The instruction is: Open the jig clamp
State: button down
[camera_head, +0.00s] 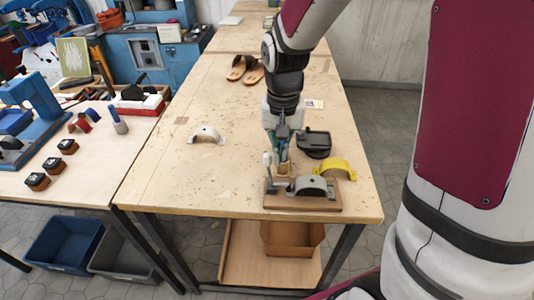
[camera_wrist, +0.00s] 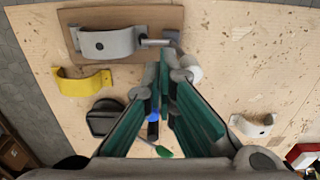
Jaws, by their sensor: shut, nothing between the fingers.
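The jig is a wooden base (camera_head: 325,204) near the table's front edge, with a grey arched piece (camera_head: 311,186) on it. The clamp's pale handle (camera_head: 267,162) stands upright at the base's left end. In the wrist view the base (camera_wrist: 165,20), arch (camera_wrist: 108,43) and handle's rounded end (camera_wrist: 190,66) show at the top. My gripper (camera_head: 283,170) points down just right of the handle in the head view, fingers shut and empty. In the wrist view my gripper's tips (camera_wrist: 165,65) are beside the handle; I cannot tell whether they touch it.
A yellow strap (camera_head: 335,167) lies behind the jig, with a black object (camera_head: 313,143) behind that. A grey arched strap (camera_head: 207,134) lies to the left. Sandals (camera_head: 246,69) lie farther back. The table's left front is clear. A side bench holds small blocks (camera_head: 53,165).

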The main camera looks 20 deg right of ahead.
aim_at(269, 155)
jog(key=shift+f+b, duration=0.45)
jog(key=shift+f, duration=1.15)
jog(key=shift+a, duration=0.15)
jog(key=shift+w+a+f, duration=0.15)
jog(key=shift+w+a, duration=0.1)
jog(key=shift+a, duration=0.25)
jog(key=shift+w+a+f, duration=0.15)
jog(key=shift+w+a, duration=0.1)
jog(key=shift+a, duration=0.35)
jog(key=shift+w+a+f+b, duration=0.2)
jog(key=shift+a+b, duration=0.05)
jog(key=shift+a, duration=0.25)
jog(key=shift+w+a+f+b, duration=0.15)
jog(key=shift+w+a+b, duration=0.1)
jog(key=shift+a, duration=0.25)
jog(key=shift+s+d+r+p, duration=0.1)
jog(key=shift+d+r+p, duration=0.1)
jog(key=shift+r+p, duration=0.75)
jog(key=shift+s+d+r+p, duration=0.1)
jog(key=shift+d+r+p, duration=0.15)
jog(key=shift+r, duration=1.3)
jog(key=shift+s+d+r+p, duration=0.15)
jog(key=shift+r+p, duration=0.55)
jog(key=shift+r, duration=0.55)
jog(key=shift+w, duration=0.1)
